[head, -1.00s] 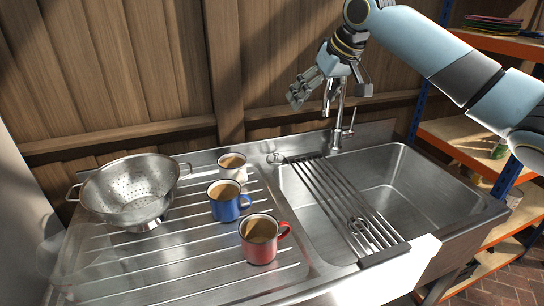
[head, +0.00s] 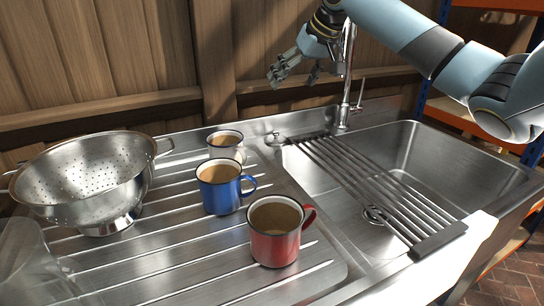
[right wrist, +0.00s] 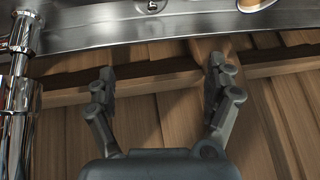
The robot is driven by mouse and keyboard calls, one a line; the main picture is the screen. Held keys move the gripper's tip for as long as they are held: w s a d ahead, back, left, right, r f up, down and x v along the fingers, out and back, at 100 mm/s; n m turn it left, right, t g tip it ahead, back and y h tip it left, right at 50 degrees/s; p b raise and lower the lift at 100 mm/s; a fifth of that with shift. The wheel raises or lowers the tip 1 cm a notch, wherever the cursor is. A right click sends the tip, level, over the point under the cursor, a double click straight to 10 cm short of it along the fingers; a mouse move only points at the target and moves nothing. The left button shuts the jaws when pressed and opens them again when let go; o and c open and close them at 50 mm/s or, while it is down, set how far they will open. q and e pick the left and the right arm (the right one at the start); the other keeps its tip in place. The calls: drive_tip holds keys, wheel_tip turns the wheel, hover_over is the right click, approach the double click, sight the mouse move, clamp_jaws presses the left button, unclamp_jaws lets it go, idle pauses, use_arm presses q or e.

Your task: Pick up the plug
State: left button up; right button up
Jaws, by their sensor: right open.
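A small round metal piece with a knob, which looks like the plug (head: 275,138), sits on the steel ledge at the back left corner of the sink, by the end of the drying rack. In the right wrist view a small metal piece at the top edge (right wrist: 152,6) may be the same plug, cut off by the frame. My right gripper (head: 293,76) is open and empty, in the air above and behind the plug, in front of the wooden wall. Its two fingers stand wide apart in the right wrist view (right wrist: 160,72). My left gripper is out of view.
A white mug (head: 225,146), a blue mug (head: 219,188) and a red mug (head: 275,232) stand on the drainboard. A steel colander (head: 85,180) is at left. A tall tap (head: 346,95) stands right of my gripper. A rack (head: 365,190) spans the sink (head: 440,165).

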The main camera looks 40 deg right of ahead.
drive_tip(key=b, duration=0.4)
approach(277, 132)
drive_tip(key=r, duration=0.1)
drive_tip(key=x, duration=0.3)
drive_tip(key=b+x, duration=0.1)
drive_tip(key=shift+s+a+f, duration=0.1)
drive_tip(key=shift+a+f, duration=0.15)
drive_tip(key=shift+f, duration=0.05)
drive_tip(key=x, duration=0.3)
drive_tip(key=b+x, duration=0.1)
drive_tip(key=x, duration=0.1)
drive_tip(key=shift+d+f, duration=0.2)
drive_tip(key=shift+f, duration=0.15)
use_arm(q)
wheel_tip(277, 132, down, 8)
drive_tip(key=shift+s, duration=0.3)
use_arm(e)
drive_tip(key=shift+c, duration=0.2)
drive_tip(key=c, duration=1.2)
